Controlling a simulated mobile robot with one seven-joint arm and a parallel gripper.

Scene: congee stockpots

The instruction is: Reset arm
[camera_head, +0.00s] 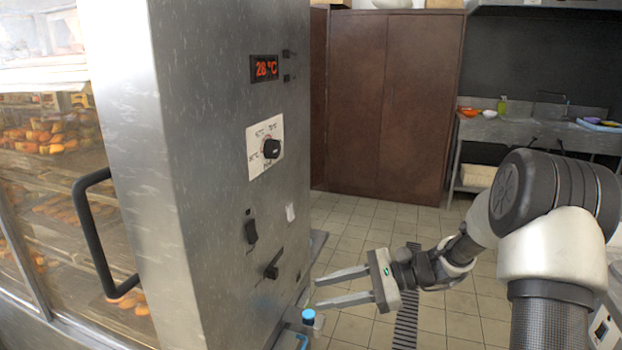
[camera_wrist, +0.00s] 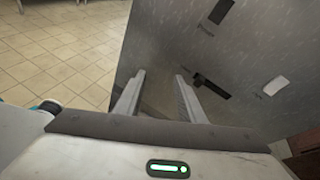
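My gripper (camera_head: 330,288) is in the lower middle of the head view, held sideways in the air with its two fingers pointing left toward the steel cabinet (camera_head: 215,200). The fingers are apart and nothing is between them. In the wrist view the open fingers (camera_wrist: 160,92) point toward the cabinet's panel (camera_wrist: 190,55), near a black lever switch (camera_wrist: 212,88). That lever (camera_head: 273,264) also shows low on the panel in the head view. I cannot tell the exact gap between the fingertips and the panel.
The panel bears a red display (camera_head: 265,68), a dial (camera_head: 271,148) and a black switch (camera_head: 250,230). A blue-capped item (camera_head: 308,317) is just below my gripper. A glass door with a black handle (camera_head: 95,235) is at left. Tiled floor (camera_head: 350,220) lies open behind, before brown cupboards (camera_head: 385,100).

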